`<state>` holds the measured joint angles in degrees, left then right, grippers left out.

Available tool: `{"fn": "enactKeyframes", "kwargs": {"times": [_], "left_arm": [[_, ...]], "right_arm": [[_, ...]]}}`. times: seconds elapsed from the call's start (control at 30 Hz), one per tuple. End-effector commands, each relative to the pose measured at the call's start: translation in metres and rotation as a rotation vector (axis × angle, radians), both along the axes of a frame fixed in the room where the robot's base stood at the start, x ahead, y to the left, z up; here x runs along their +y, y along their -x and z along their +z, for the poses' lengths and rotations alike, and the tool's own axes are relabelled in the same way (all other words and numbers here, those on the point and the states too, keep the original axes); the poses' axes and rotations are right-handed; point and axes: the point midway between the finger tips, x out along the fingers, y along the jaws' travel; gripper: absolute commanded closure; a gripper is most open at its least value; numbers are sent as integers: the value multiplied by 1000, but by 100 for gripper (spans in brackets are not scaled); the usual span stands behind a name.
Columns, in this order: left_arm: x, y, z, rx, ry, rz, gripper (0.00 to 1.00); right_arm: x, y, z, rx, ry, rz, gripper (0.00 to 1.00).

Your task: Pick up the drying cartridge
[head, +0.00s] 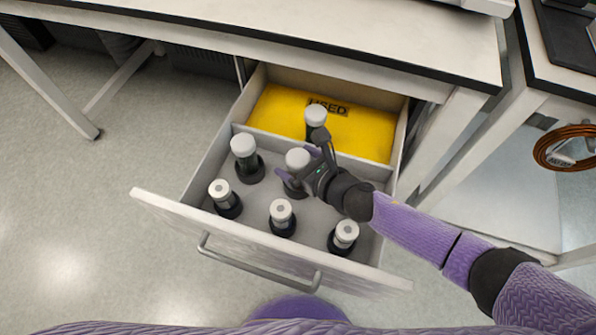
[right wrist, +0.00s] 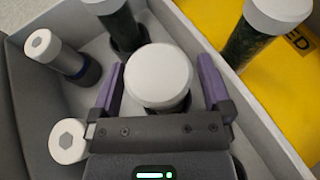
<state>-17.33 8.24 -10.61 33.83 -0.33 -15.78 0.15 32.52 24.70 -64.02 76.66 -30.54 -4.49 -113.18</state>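Several dark cartridges with white caps stand upright in the open drawer. Three have larger caps: one at left (head: 243,146), one in the middle (head: 297,158) and one at the back (head: 316,116). I cannot tell from labels which is the drying cartridge. My right gripper (head: 299,166) is at the middle cartridge. In the right wrist view its purple fingers (right wrist: 161,88) are spread on both sides of that cartridge's white cap (right wrist: 158,76), with gaps showing. The gripper hides part of the cartridge's body. My left gripper is not in view.
Smaller-capped cartridges stand along the drawer front, at left (head: 221,189), middle (head: 281,212) and right (head: 346,232). A divider separates a yellow compartment (head: 364,131) marked USED. The bench top (head: 400,35) overhangs the drawer's back. Drawer walls surround the gripper.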

Motion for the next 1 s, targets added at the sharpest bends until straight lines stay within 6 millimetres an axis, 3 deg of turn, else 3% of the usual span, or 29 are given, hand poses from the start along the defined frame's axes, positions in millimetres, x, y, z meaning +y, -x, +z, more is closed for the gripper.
{"fn": "enactKeyframes", "kwargs": {"times": [0.03, 0.07, 0.47, 0.7, 1.0], "left_arm": [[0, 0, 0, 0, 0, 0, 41], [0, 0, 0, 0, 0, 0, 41], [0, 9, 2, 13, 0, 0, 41], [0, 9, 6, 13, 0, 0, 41], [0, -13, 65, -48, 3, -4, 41]], "right_arm": [[0, 0, 0, 0, 0, 0, 11], [0, 0, 0, 0, 0, 0, 17], [0, 0, 0, 0, 0, 0, 100], [0, 0, 6, -3, 0, 1, 100], [-1, -1, 88, -10, 2, 1, 100]]}}
